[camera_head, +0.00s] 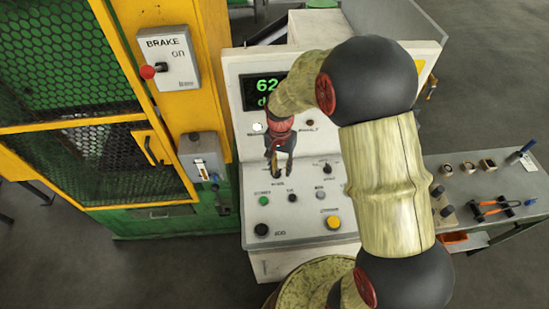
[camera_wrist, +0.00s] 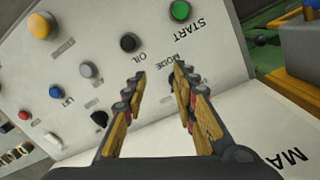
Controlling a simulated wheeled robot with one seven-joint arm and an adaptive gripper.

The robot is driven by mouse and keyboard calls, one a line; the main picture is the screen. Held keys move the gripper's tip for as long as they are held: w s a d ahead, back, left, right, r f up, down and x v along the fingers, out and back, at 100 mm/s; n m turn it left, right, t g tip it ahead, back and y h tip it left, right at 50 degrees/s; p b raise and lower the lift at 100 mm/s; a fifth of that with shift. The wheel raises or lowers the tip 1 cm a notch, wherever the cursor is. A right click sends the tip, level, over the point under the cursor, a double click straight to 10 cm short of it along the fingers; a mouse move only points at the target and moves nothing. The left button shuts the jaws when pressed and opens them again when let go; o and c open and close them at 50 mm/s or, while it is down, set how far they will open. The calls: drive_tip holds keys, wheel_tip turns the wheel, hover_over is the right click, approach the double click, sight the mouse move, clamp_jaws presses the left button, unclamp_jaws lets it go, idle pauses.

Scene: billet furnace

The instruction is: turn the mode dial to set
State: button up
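The mode dial (camera_head: 277,173) is a small dark knob on the sloped pale control panel (camera_head: 300,228), with its label just below it. My gripper (camera_head: 279,168) is over the dial, with its two fingertips at either side of it. In the wrist view my gripper (camera_wrist: 161,75) is open, its fingers apart with pale panel between the tips. The MODE label (camera_wrist: 182,62) shows beside the right fingertip there. The dial itself is not clear in that view, and I cannot tell whether the fingers touch it. Its pointer direction is too small to read.
Around the dial are a green start button (camera_wrist: 180,10), a black oil button (camera_wrist: 127,42) and a yellow button (camera_head: 333,222). A second black selector (camera_wrist: 100,118) lies left of my fingers. A yellow-framed cage (camera_head: 150,90) stands left; a tool bench (camera_head: 480,190) stands right.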

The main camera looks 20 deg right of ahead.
drive_tip(key=m, duration=0.2)
hover_over(277, 171)
drive_tip(key=shift+s+r+t, duration=0.1)
drive_tip(key=shift+r+t, duration=0.2)
drive_tip(key=shift+t, duration=0.1)
drive_tip(key=shift+m, duration=0.6)
wheel_tip(277, 171, down, 8)
drive_tip(key=shift+r, duration=0.15)
drive_tip(key=shift+c, duration=0.4)
clamp_jaws()
